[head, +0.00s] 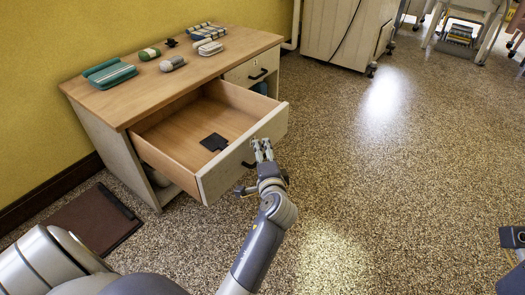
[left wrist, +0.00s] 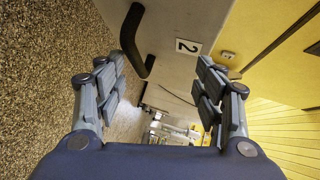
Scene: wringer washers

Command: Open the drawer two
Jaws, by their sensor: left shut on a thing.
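Drawer two (head: 217,177) is pulled well out of the wooden cabinet (head: 118,112) in the head view. A label with the number 2 (left wrist: 188,47) shows on its pale front in the left wrist view, beside the black handle (left wrist: 138,38). My left gripper (head: 262,150) is at the drawer's front, by its top edge and right of the handle in the head view. In the left wrist view my left gripper (left wrist: 160,90) has its fingers well apart and shut on the drawer; the exact contact is hard to see.
A flat dark block (head: 214,142) lies in the drawer. Several small items, including a teal case (head: 110,73), lie on the cabinet top. A second drawer (head: 252,68) behind is closed. A brown mat (head: 88,222) lies at left. The speckled floor at right is clear.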

